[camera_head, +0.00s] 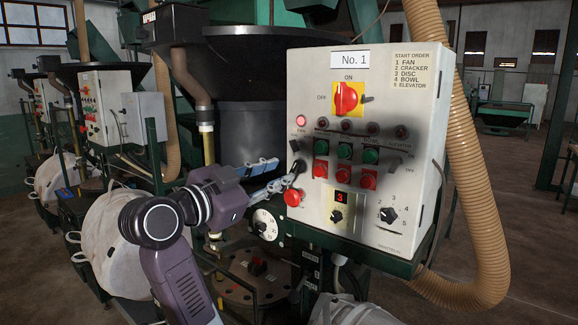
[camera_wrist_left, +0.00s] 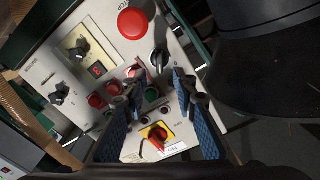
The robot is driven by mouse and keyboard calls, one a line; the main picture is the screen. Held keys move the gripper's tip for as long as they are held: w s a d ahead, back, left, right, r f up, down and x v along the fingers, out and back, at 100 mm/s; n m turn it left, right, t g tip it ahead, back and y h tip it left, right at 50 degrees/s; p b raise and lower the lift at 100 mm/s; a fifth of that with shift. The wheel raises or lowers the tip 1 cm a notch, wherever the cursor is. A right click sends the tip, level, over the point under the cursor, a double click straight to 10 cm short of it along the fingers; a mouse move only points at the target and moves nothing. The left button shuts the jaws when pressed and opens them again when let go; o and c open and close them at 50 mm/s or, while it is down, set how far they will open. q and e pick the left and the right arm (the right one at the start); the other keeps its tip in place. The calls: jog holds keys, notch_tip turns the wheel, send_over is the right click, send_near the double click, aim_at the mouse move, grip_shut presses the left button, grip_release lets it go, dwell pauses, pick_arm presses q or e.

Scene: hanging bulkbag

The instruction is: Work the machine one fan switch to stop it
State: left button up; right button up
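The grey machine one panel (camera_head: 385,150) carries a "No. 1" label. On its left edge are a lit red lamp (camera_head: 301,120), a black switch and, lower, a black knob (camera_head: 298,168) above a red push button (camera_head: 293,197). The small print by these is too small to read, so I cannot tell for sure which is the fan switch. My left gripper (camera_head: 279,175) is open at the panel's left edge. In the left wrist view its blue-padded fingers (camera_wrist_left: 157,88) stand apart, with the black knob (camera_wrist_left: 159,60) just beyond and between the tips. Contact is unclear. My right gripper is out of view.
A red rotary switch on a yellow plate (camera_head: 348,98) sits high on the panel. Green and red buttons, dark lamps and a lit red display (camera_head: 341,198) fill the middle. A ribbed hose (camera_head: 470,180) passes on the right. A dark hopper (camera_head: 250,60) stands behind.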

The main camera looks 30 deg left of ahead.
aim_at(294, 167)
pick_arm(q)
jog(key=w, duration=0.3)
jog(key=w+p, duration=0.1)
jog(key=w, duration=0.1)
jog(key=shift+d, duration=0.25)
jog(key=shift+c, duration=0.2)
grip_shut()
